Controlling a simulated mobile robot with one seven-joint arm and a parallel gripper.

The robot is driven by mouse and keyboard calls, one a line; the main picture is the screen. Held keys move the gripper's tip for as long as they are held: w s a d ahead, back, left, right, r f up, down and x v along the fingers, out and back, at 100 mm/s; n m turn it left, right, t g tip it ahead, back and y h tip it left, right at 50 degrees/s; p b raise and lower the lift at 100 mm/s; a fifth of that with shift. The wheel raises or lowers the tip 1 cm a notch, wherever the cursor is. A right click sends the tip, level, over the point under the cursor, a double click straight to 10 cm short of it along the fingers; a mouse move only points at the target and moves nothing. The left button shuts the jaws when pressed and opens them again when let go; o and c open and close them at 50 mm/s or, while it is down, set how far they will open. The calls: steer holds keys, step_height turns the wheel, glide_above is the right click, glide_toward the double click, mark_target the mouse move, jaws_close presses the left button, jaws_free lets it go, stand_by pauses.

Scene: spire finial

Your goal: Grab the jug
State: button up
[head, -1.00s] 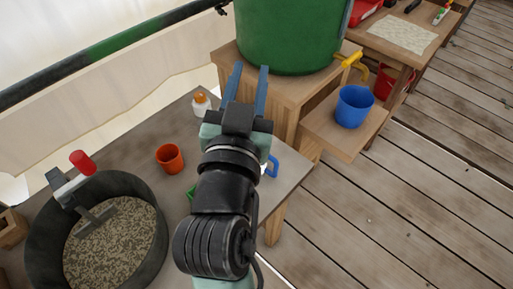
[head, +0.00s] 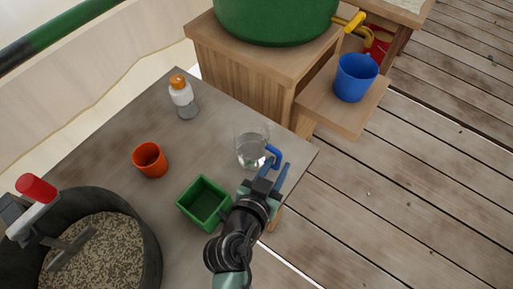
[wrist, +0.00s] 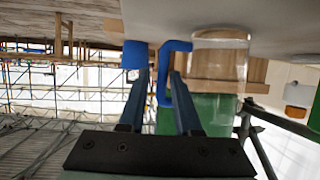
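The jug (head: 251,148) is a clear vessel with a blue handle (head: 274,154), standing on the grey table near its right edge. Its handle points right, toward my gripper. My gripper (head: 277,168) is open, its two blue-grey fingers at the handle. In the wrist view, the handle (wrist: 164,88) shows between the two fingers of my gripper (wrist: 160,75), nearer the right one. The clear jug body (wrist: 220,62) is to the right of it. I cannot tell how deep the handle sits between the fingers or whether they touch it.
A green box (head: 204,204), an orange cup (head: 150,160) and an orange-capped bottle (head: 183,97) stand on the table (head: 110,125). A dark round pan (head: 150,235) is at lower left. A blue cup (head: 356,78) sits on a wooden shelf (head: 330,112) beyond the table.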

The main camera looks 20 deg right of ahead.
steer(key=shift+x, duration=2.85)
steer(key=shift+w+a, duration=0.15)
jaws_close()
steer(key=shift+r, duration=0.15)
